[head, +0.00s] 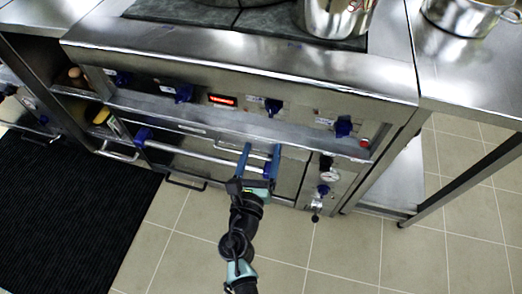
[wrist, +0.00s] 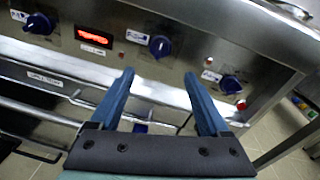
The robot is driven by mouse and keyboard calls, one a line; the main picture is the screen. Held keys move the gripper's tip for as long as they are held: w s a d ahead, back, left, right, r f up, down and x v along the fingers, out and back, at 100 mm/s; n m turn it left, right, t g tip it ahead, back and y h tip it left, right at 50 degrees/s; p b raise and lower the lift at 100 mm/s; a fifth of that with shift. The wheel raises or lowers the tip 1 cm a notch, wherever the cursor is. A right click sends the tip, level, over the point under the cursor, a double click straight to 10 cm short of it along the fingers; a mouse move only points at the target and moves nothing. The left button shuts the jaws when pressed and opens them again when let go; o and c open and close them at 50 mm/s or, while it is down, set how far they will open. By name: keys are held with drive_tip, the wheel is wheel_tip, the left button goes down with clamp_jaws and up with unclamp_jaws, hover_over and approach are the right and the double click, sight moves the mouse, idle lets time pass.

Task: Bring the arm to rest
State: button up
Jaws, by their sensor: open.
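My gripper (head: 259,163) is in front of the steel stove, close to the long bar handle (head: 205,155) of its front door. Its two blue fingers are spread apart with nothing between them. In the wrist view my gripper (wrist: 160,95) is also open and empty, with the stove's control panel beyond the fingertips. The bar handle passes behind the fingers in the head view; I cannot tell whether they touch it. My arm reaches up from the bottom of the head view.
The stove front carries blue knobs (head: 273,106) and a red lit display (head: 222,100). A steel pot (head: 335,14) stands on top; another pot (head: 468,14) is on the right counter. A black mat (head: 70,215) lies at left. The tiled floor (head: 350,250) is clear.

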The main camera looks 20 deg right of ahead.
idle(0.5)
drive_tip(key=w+a+r+m+t, duration=0.1)
drive_tip(key=w+r+m+t, duration=0.15)
drive_tip(key=r+m, duration=1.1)
drive_tip(key=w+r+m+t, duration=0.1)
drive_tip(key=w+r+m, duration=0.2)
drive_tip(key=r+m, duration=1.05)
drive_tip(key=s+a+r+m+t+y+p, duration=0.1)
drive_tip(key=s+a+r+m+t+y, duration=0.25)
drive_tip(key=r, duration=0.85)
drive_tip(key=s+a+r+t+y+p, duration=0.1)
drive_tip(key=s+a+r+t+y, duration=0.2)
drive_tip(key=s+r, duration=0.65)
drive_tip(key=s+a+r+m+t+y+p, duration=0.1)
drive_tip(key=s+a+r+m+t+y, duration=0.3)
drive_tip(key=r, duration=1.1)
wheel_tip(320, 180, up, 17)
drive_tip(key=w+a+n+g+h+p, duration=0.1)
drive_tip(key=n+p, duration=0.1)
drive_tip(key=p, duration=1.5)
drive_tip(key=shift+w+g, duration=0.3)
drive_tip(key=shift+w, duration=0.1)
drive_tip(key=shift+h, duration=0.25)
